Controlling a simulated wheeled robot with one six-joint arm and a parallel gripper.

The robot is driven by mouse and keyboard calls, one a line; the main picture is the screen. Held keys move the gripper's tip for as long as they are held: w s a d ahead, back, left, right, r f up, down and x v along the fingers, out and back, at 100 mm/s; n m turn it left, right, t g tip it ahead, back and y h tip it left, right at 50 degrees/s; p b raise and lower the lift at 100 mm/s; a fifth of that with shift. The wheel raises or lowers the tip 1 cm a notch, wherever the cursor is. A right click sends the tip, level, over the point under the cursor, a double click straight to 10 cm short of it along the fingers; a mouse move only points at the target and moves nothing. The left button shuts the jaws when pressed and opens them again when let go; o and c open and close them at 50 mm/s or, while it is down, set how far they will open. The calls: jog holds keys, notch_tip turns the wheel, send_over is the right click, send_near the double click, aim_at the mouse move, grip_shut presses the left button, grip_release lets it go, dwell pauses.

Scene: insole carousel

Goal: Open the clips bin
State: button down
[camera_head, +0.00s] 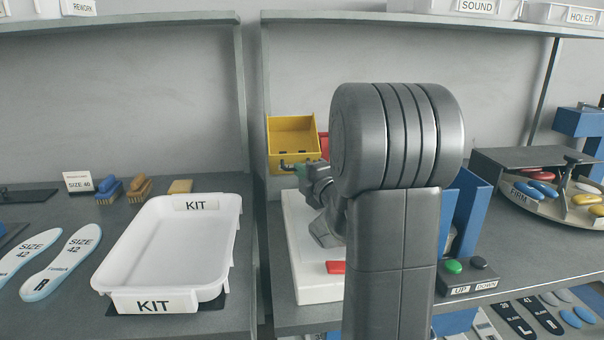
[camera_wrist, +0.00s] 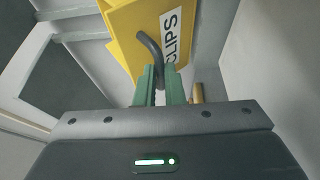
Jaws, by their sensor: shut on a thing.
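The clips bin is a yellow box. In the head view the yellow bin (camera_head: 293,140) stands at the back of the bench, left of my arm, and its upper part looks open. In the wrist view the bin (camera_wrist: 129,30) shows its yellow front, a white CLIPS label (camera_wrist: 172,40) and a dark curved handle (camera_wrist: 149,46). My gripper (camera_wrist: 160,84) has green fingers, shut on the handle. In the head view my gripper (camera_head: 300,171) is at the bin's lower front, partly hidden by my wrist.
A red bin (camera_head: 323,146) stands just right of the yellow one, mostly hidden. A white block (camera_head: 310,285) with a red piece (camera_head: 335,267) lies below my wrist. A white KIT tray (camera_head: 113,270) is at left.

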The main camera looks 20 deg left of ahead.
jog(key=shift+f, duration=0.3)
jog(key=c, duration=1.5)
grip_release()
jog(key=shift+w+a+f, duration=0.15)
jog(key=shift+w, duration=0.15)
jog(key=shift+s+d+r, duration=0.2)
jog(key=shift+s+d, duration=0.1)
jog(key=shift+d, duration=0.05)
jog(key=v, duration=1.3)
jog(key=shift+p, duration=0.3)
jog(key=x, duration=1.3)
jog(key=shift+w+a, duration=0.2)
jog(key=shift+a, duration=0.15)
jog(key=shift+d+r, duration=0.1)
